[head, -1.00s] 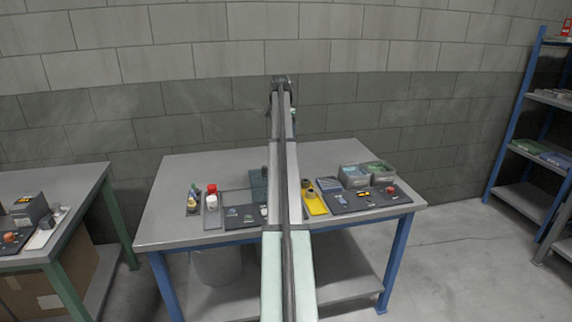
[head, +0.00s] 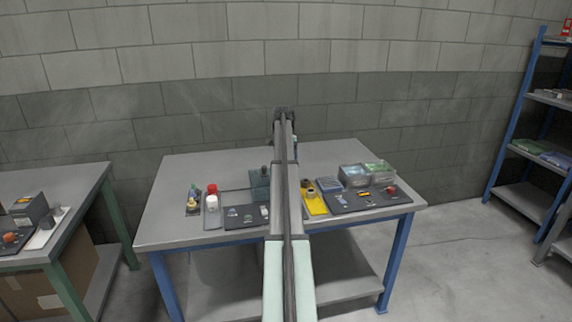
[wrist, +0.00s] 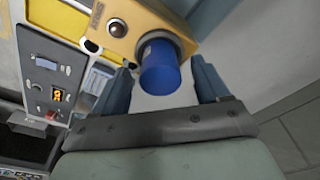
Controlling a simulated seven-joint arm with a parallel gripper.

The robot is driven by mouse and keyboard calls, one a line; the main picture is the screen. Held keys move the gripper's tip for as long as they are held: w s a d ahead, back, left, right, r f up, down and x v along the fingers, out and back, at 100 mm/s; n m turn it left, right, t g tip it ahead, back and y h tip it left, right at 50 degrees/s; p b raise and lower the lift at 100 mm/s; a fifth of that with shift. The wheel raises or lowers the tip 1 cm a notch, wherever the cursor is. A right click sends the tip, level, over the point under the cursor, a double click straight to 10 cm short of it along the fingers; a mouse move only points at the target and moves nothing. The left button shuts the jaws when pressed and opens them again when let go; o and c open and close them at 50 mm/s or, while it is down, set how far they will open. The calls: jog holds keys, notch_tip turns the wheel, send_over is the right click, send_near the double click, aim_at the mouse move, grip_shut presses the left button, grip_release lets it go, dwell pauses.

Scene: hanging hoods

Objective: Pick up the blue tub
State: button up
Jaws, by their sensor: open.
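The blue tub (wrist: 160,66) is a plain blue cylinder in the upper middle of the wrist view, its near end towards the camera. It appears to stand on a yellow tray (wrist: 158,14). My gripper (wrist: 162,84) is open, with one blue-grey finger left of the tub and one right of it. In the head view my own arm hides the gripper and I cannot make out the tub, though the yellow tray (head: 315,205) shows right of the arm.
A dark round item (wrist: 116,28) stands on the yellow tray beside the tub. A panel with knobs (wrist: 55,72) lies left. The table's back left is bare.

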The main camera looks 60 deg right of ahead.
jog(key=shift+d+f, duration=0.1)
jog(key=shift+f, duration=0.35)
jog(key=c, duration=1.2)
jog(key=shift+o, duration=0.2)
jog(key=shift+r, duration=0.1)
